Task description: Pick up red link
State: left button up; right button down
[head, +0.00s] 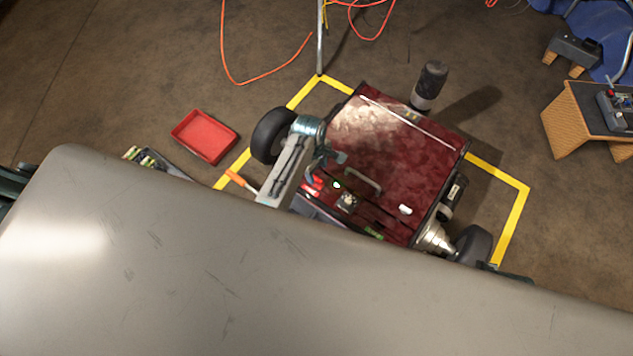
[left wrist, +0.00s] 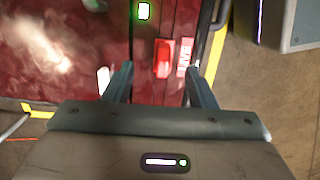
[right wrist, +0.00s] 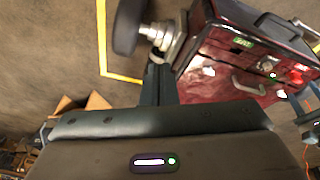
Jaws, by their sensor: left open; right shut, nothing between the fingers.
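The red link (left wrist: 163,58) is a small bright red piece on the dark strip along the edge of the red machine (head: 395,150). It also shows in the head view (head: 313,184), partly hidden near my left gripper (head: 326,163). In the left wrist view my left gripper (left wrist: 160,78) is open, its two fingers on either side of the link in the picture. The fingers look empty; the gap in height to the link is hard to tell. My right gripper (right wrist: 158,78) is shut and empty, beside the machine's wheel end.
A red tray (head: 205,136) lies on the floor at left. A grey handle (head: 362,181) rises from the machine's top. A dark cylinder (head: 430,84) stands behind it. An orange-handled tool (head: 240,180) lies near the yellow floor line (head: 512,225).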

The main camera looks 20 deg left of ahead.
aim_at(316, 179)
pick_arm(q)
jog(key=f, duration=0.3)
jog(key=f+b, duration=0.1)
jog(key=shift+s+f, duration=0.2)
jog(key=shift+s, duration=0.1)
jog(key=shift+f, duration=0.5)
jog(key=c, duration=1.1)
pick_arm(e)
jog(key=shift+t, duration=0.3)
jog(key=v, duration=0.4)
jog(key=shift+r, duration=0.1)
